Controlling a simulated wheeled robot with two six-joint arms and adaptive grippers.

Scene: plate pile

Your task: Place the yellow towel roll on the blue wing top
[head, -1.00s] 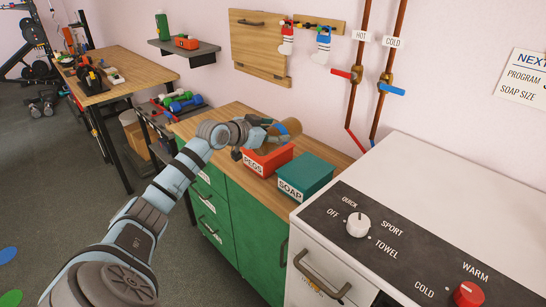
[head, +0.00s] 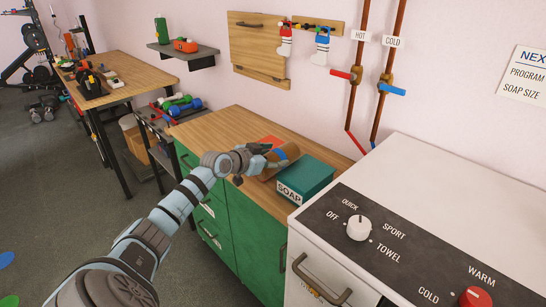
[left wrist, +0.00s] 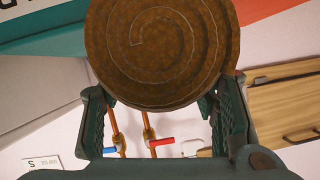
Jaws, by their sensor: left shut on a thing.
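My left gripper (head: 264,155) is shut on a brown-tan towel roll (head: 288,164). In the head view the roll is beside the green soap box, in front of the red box, partly hidden by my gripper. In the left wrist view the roll's spiral end (left wrist: 160,50) fills the space between the two fingers (left wrist: 160,100). The roll looks brown rather than yellow. I cannot tell whether it touches the wooden counter (head: 225,125) or the boxes. No blue wing top can be made out. My right gripper is not in view.
The green soap box (head: 308,175) and the partly hidden red box (head: 270,141) stand on the counter. A white washer (head: 440,190) stands to the right. Pipes with red and blue valves (head: 392,89) run up the wall. The counter's left part is clear.

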